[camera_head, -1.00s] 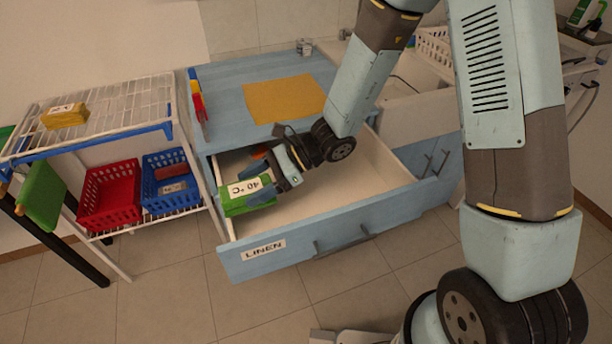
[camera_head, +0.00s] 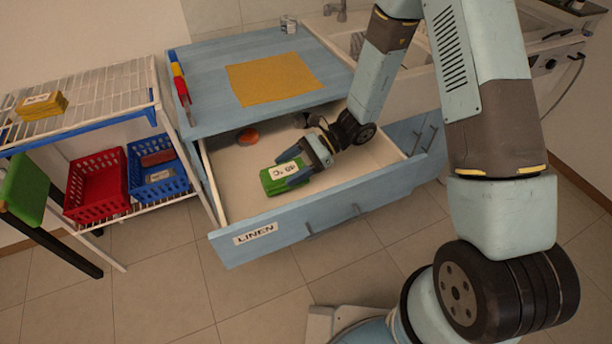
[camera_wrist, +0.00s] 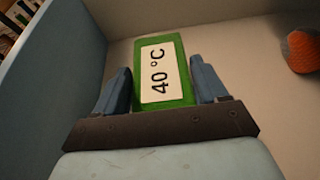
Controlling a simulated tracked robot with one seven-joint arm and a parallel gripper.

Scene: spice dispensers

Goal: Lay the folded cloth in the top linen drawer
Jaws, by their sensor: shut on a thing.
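The folded cloth (camera_head: 273,184) is a green block with a white "40 °C" label. My gripper (camera_head: 289,178) is shut on it, a finger on each side, inside or just above the open linen drawer (camera_head: 330,216). In the wrist view the cloth (camera_wrist: 163,42) sits between the two blue fingers (camera_wrist: 165,88), label facing the camera. I cannot tell whether its underside touches the drawer floor. The drawer is pulled out, with a "LINEN" label on its blue front.
An orange-red round object (camera_head: 247,137) lies in the drawer's back left; it also shows in the wrist view (camera_wrist: 301,52). A yellow cloth (camera_head: 274,78) lies on the blue cabinet top (camera_head: 212,60). Red (camera_head: 97,190) and blue (camera_head: 158,175) baskets stand on the rack at left.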

